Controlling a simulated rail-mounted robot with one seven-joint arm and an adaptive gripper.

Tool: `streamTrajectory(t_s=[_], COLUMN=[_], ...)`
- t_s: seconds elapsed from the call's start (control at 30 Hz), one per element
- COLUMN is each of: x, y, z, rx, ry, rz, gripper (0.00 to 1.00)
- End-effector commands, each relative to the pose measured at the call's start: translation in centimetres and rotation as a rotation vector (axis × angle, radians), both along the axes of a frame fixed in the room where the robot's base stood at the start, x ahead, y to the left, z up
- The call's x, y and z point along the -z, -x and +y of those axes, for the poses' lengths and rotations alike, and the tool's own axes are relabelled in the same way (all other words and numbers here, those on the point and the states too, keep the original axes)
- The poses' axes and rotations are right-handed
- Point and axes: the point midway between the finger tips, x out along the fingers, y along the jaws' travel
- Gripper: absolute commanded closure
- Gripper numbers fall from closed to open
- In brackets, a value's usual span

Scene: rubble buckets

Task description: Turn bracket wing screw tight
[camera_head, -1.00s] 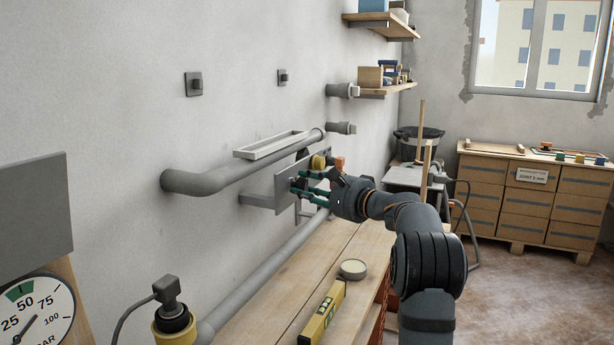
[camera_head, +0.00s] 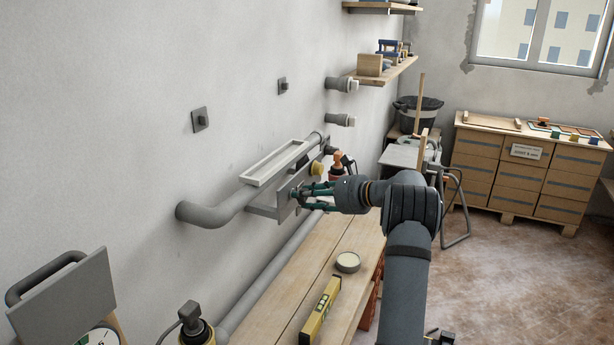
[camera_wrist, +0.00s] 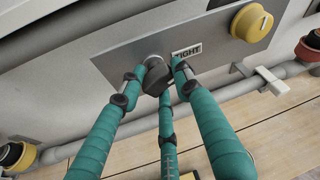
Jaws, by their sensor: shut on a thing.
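The bracket is a grey metal plate against the wall; it shows in the wrist view (camera_wrist: 110,62) and in the head view (camera_head: 284,212). The dark wing screw (camera_wrist: 156,76) sits on the plate beside a label whose readable letters end in "IGHT". My gripper (camera_wrist: 160,82) has teal fingers closed around the wing screw, which they partly cover. In the head view my gripper (camera_head: 302,196) reaches the plate from the right. A yellow knob (camera_wrist: 252,22) is on the same plate, right of the screw.
A pale tray (camera_head: 276,164) lies above the bracket along the grey pipe (camera_head: 215,213). A wooden bench (camera_head: 285,290) below holds a yellow spirit level (camera_head: 320,311) and a round tin (camera_head: 347,262). A red knob (camera_wrist: 306,50) is at the wrist view's right edge.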

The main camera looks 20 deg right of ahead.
Motion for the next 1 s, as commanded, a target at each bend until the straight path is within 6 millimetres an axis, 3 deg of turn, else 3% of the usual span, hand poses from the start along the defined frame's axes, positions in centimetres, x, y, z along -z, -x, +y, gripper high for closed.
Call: streamTrajectory(t_s=[0.5, 1.0], x=[0.2, 0.7], y=[0.2, 0.1], z=[-0.3, -0.1], rx=[-0.001, -0.004], ry=[-0.288, -0.363], rz=[0.262, 0.326], gripper=[0.94, 0.94])
